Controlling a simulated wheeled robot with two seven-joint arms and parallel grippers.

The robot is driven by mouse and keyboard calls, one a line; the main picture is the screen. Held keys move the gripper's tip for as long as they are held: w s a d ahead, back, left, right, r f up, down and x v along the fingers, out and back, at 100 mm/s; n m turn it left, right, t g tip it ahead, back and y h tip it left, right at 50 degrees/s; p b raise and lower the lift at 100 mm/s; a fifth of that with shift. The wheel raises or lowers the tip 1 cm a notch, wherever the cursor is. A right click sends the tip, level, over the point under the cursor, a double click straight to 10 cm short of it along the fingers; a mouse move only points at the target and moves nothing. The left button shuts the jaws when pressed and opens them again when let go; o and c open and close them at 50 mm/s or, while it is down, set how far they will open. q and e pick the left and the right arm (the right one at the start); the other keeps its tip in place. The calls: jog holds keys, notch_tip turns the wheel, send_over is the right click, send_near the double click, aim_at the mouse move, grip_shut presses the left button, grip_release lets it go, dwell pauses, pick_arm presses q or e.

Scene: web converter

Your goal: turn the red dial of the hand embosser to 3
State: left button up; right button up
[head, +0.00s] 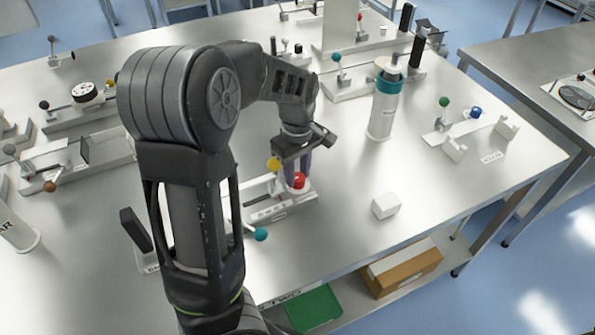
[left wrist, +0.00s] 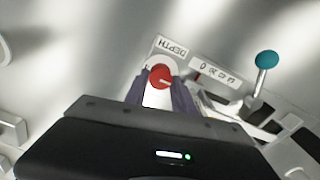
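The hand embosser (head: 265,213) lies near the table's front edge, with its red dial (head: 299,180) at the right end. In the left wrist view the red dial (left wrist: 160,77) has a thin pale mark toward its lower right. My left gripper (head: 298,171) points down at the dial. Its dark fingers (left wrist: 159,92) stand apart on either side of it; I cannot tell whether they touch. My right gripper is not in view.
A teal-knobbed lever (head: 260,234) stands beside the embosser toward the front, and a yellow knob (head: 273,163) is close to my gripper. A white block (head: 386,205) lies to the right. A teal-banded cylinder (head: 383,110) stands behind. The table between is clear.

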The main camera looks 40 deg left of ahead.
pick_arm(q)
grip_shut()
jog(key=shift+m, duration=0.5)
jog(key=m, duration=0.4)
jog(key=shift+w+b, duration=0.1)
jog(key=shift+b, duration=0.2)
jog(key=m+b, duration=0.1)
jog(key=m, duration=0.5)
jog(key=shift+f+m, duration=0.1)
jog(key=shift+m, duration=0.3)
jog(key=m+b, duration=0.1)
jog(key=m, duration=0.5)
jog(key=shift+d+b, duration=0.1)
jog(key=shift+b, duration=0.2)
jog(key=m, duration=0.6)
jog(key=shift+d+b, duration=0.1)
jog(key=shift+b, duration=0.25)
